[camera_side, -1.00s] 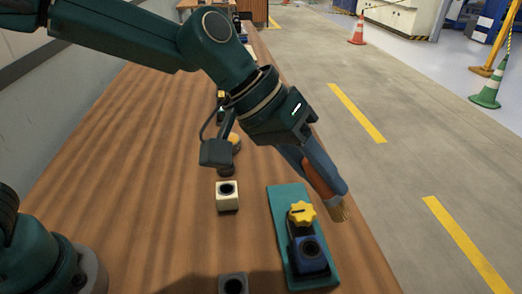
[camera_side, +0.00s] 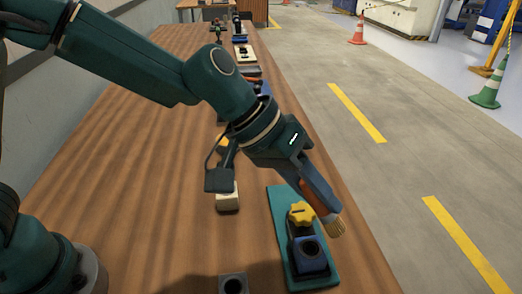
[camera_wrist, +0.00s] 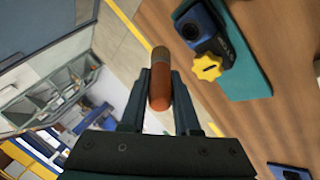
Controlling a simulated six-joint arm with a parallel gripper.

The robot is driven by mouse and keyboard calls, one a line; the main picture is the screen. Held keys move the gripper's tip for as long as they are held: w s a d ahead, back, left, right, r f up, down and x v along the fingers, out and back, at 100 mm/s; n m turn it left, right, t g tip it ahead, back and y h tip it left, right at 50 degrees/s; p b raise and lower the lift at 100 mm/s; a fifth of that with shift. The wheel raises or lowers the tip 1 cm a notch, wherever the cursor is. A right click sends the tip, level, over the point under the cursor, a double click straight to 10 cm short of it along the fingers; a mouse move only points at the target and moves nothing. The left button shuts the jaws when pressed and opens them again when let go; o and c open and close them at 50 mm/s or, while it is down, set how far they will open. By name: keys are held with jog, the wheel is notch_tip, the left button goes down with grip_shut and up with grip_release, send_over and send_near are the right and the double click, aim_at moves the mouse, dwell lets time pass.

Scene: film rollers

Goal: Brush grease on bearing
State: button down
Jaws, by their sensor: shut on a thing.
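My gripper (camera_side: 318,190) is shut on a brush (camera_side: 333,226) with an orange-brown handle and pale bristles, in the side view. The brush (camera_wrist: 160,85) also shows between the two fingers in the wrist view. It is tilted, its bristles pointing down to the right, beyond the right edge of the teal plate (camera_side: 276,202). On that plate stands a blue bearing block (camera_side: 311,256) with a dark round bore. A yellow star knob (camera_side: 301,213) sits just behind the block. The block (camera_wrist: 196,25) and knob (camera_wrist: 207,67) also show in the wrist view. The bristles appear apart from the block.
A cream block (camera_side: 228,200) with its top partly hidden by my arm stands left of the plate. A grey block (camera_side: 233,284) is at the front edge of the picture. Several parts line the bench (camera_side: 140,190) farther back. The bench's right edge drops to the floor.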

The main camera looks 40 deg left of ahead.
aim_at(317, 213)
notch_tip(317, 213, down, 4)
jog(key=shift+s+r, duration=0.15)
jog(key=shift+r, duration=0.1)
jog(key=shift+s+a, duration=1.8)
jog(key=shift+a, duration=0.05)
jog(key=shift+w+d+f, duration=0.15)
jog(key=shift+w+d, duration=1.9)
jog(key=shift+s+a, duration=1.95)
jog(key=shift+s, duration=0.05)
jog(key=shift+w+d, duration=1.9)
jog(key=shift+d+r, duration=0.1)
jog(key=shift+r, duration=0.2)
jog(key=shift+w+a+r, duration=0.1)
jog(key=shift+a+r, duration=0.05)
jog(key=shift+r, duration=0.45)
jog(key=shift+w+a+r, duration=0.1)
jog(key=shift+r, duration=0.45)
jog(key=shift+s+r, duration=0.2)
jog(key=shift+r, duration=2.55)
